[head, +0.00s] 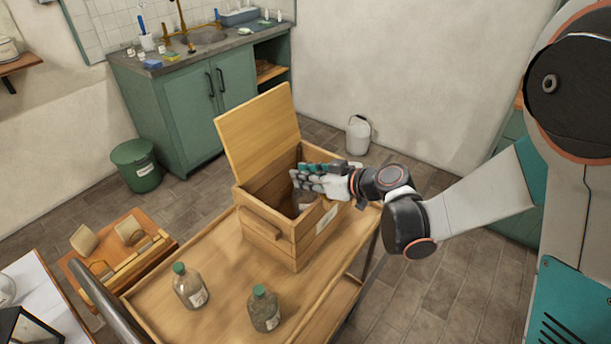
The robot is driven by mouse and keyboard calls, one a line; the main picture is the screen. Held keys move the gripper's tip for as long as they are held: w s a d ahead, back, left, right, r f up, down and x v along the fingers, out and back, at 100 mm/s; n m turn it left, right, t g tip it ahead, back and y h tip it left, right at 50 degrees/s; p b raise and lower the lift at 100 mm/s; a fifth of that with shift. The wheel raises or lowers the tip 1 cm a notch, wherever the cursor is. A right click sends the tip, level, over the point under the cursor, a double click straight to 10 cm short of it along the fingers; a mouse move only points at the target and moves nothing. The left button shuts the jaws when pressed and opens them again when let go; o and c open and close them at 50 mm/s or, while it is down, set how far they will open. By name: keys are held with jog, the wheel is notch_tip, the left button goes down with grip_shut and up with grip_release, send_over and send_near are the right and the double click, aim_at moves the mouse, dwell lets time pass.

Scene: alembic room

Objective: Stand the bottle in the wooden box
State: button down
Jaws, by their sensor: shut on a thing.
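The wooden box (268,233) stands on a wooden cart top with its lid (257,135) raised and a pale label on its side. My gripper (305,181) is over the open box, at the near right part of the opening. Two other bottles with green caps, one at left (190,287) and one nearer (264,309), stand upright on the cart.
The cart top (225,270) has free room around the two bottles. A metal rail (107,306) runs along its left end. A green bin (137,167), a green sink cabinet (190,115) and a white bucket (357,136) stand behind.

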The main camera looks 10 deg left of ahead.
jog(key=shift+s+d+f+b, duration=0.2)
jog(key=shift+s+f+b, duration=0.1)
jog(key=shift+f+b, duration=0.15)
jog(key=c, duration=1.5)
grip_release()
jog(key=shift+a, duration=0.1)
jog(key=shift+o, duration=0.2)
jog(key=shift+w+a+r+p, duration=0.1)
jog(key=shift+r+p, duration=0.35)
jog(key=shift+p, duration=0.15)
jog(key=p+v, duration=0.3)
jog(key=v, duration=0.9)
jog(key=shift+w+r, duration=0.2)
jog(key=shift+w, duration=0.05)
jog(key=s+d+r+m+h, duration=0.3)
jog(key=s+d+m+h, duration=0.3)
jog(key=s+d, duration=0.3)
jog(key=s+d+r+m+t+h, duration=0.1)
jog(key=s+d+r+m+h, duration=0.3)
jog(key=d, duration=1.2)
jog(key=s+m+h, duration=0.2)
jog(key=s+m, duration=0.1)
jog(key=s, duration=0.1)
jog(key=shift+s+r+t, duration=0.2)
jog(key=shift+s+t, duration=0.1)
jog(key=shift+s, duration=0.1)
